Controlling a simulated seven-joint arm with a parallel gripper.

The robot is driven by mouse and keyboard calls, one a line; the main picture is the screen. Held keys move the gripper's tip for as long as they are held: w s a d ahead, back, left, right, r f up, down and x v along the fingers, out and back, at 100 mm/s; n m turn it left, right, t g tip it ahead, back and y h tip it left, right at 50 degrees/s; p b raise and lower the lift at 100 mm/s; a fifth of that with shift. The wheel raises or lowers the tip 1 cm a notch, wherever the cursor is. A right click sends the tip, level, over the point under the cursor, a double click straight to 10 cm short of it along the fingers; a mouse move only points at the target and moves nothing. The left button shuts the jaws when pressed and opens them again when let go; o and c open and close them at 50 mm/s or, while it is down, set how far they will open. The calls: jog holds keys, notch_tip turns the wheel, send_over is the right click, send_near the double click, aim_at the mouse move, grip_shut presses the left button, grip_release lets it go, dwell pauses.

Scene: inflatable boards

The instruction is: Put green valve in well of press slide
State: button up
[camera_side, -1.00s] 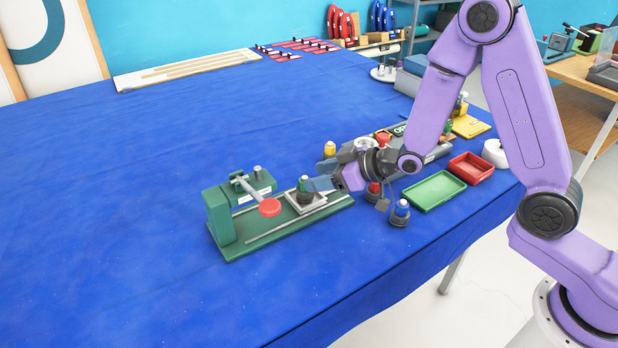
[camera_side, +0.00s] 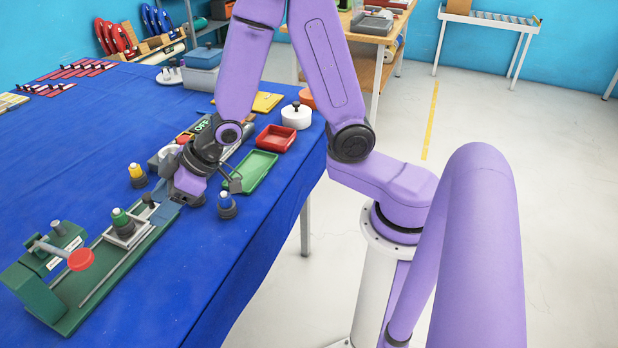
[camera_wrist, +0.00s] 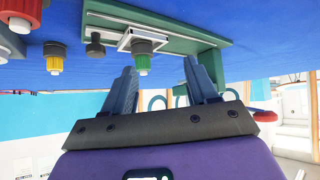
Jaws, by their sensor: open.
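The green valve (camera_side: 121,220), with a dark base, stands upright on the pale square plate of the press slide (camera_side: 134,238). Its base appears to be within the plate's well; how deep it sits is hard to tell. The wrist view, which is upside down, shows the green valve (camera_wrist: 142,64) on the slide plate (camera_wrist: 125,42). My gripper (camera_side: 163,196) is low over the table to the right of the valve, apart from it. In the wrist view its two fingers (camera_wrist: 166,76) are spread and empty, with the valve beyond them.
A black knob (camera_side: 150,201) stands between valve and gripper. A yellow valve (camera_side: 137,175) is behind; a blue-topped one (camera_side: 226,205) is right of my gripper. The press body (camera_side: 45,275) with red handle (camera_side: 81,260) is at left. Green (camera_side: 250,172) and red (camera_side: 275,138) trays lie right.

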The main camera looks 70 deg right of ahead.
jog(key=s+d+r+n+g+h, duration=0.1)
jog(key=s+d+r+g, duration=0.1)
jog(key=s, duration=0.7)
jog(key=s+d+r+n+g+h, duration=0.1)
jog(key=s+d, duration=0.3)
jog(key=s, duration=0.4)
jog(key=s+d+r+n+g+h, duration=0.2)
jog(key=s+d+g+h, duration=0.1)
jog(key=s, duration=0.6)
jog(key=shift+s+d+r+g, duration=0.35)
jog(key=shift+d+g, duration=0.25)
